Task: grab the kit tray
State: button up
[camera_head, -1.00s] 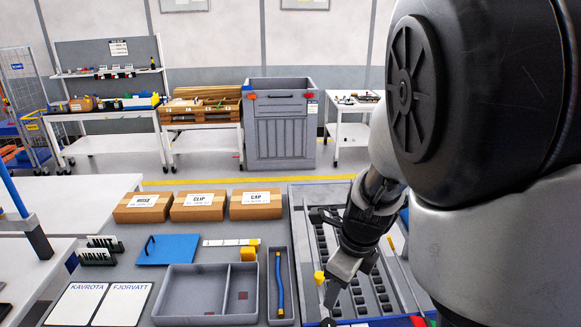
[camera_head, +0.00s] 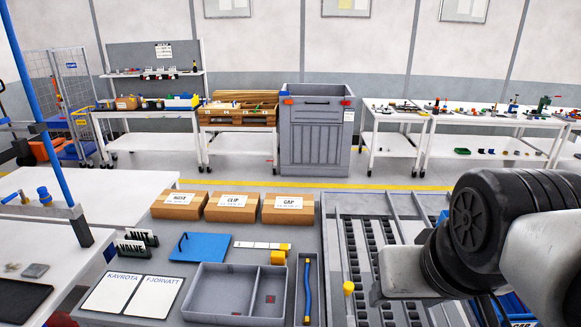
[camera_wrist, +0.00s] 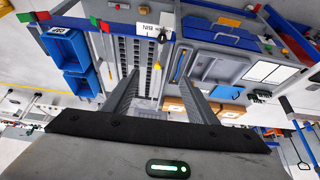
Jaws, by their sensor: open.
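The kit tray, which I take to be the grey two-compartment tray (camera_head: 228,316), lies on the bench at the lower middle of the head view. It looks empty apart from a small reddish mark in its right part. The wrist view also shows this grey tray (camera_wrist: 213,71), to the right of my fingers. My gripper (camera_wrist: 159,84) is open and empty, with its two fingers apart over the slotted rack side. In the head view my arm comes in from the right and the fingers cannot be made out.
A narrow tray with a blue hose (camera_head: 307,291) stands right beside the grey tray. A yellow-topped post (camera_head: 348,287) rises near the rack.

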aim_at(229, 294)
jog(key=i+j, duration=0.1)
jog(key=j, duration=0.25)
jog(key=i+j, duration=0.1)
jog(key=j, duration=0.25)
jog(key=i+j, duration=0.1)
jog(key=j, duration=0.3)
jog(key=i+j, duration=0.1)
jog(key=j, duration=0.25)
